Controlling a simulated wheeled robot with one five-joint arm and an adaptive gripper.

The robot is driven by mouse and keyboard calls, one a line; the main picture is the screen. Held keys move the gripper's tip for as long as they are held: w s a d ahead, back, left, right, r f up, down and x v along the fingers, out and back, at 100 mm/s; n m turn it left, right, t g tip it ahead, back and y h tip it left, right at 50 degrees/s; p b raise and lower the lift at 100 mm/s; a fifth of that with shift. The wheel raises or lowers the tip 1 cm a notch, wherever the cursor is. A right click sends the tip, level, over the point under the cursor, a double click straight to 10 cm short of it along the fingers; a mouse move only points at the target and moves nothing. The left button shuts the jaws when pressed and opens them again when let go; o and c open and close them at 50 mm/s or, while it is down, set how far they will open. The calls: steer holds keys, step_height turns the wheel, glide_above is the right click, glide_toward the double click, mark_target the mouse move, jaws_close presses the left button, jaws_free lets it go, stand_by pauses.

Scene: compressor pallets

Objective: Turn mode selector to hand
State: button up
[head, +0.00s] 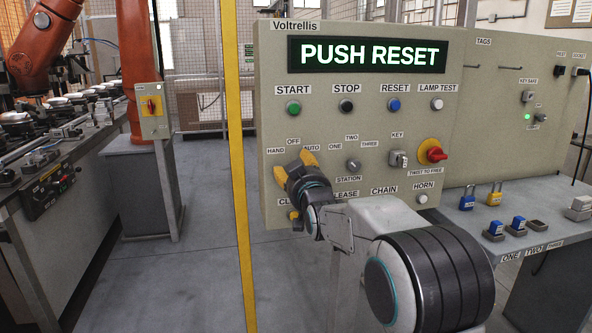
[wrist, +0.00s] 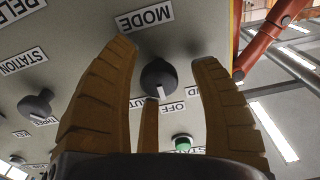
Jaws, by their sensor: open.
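I see no contact. The HAND label (head: 276,151) is left of OFF.
The panel display (head: 370,54) reads PUSH RESET. The station selector (head: 353,164), key switch (head: 398,159) and red twist knob (head: 436,154) are to the right. The green start button (head: 293,107) is above. A yellow post (head: 236,150) stands left of the panel.

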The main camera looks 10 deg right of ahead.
steer(key=shift+c, duration=0.2)
steer(key=shift+r, duration=0.1)
jaws_close()
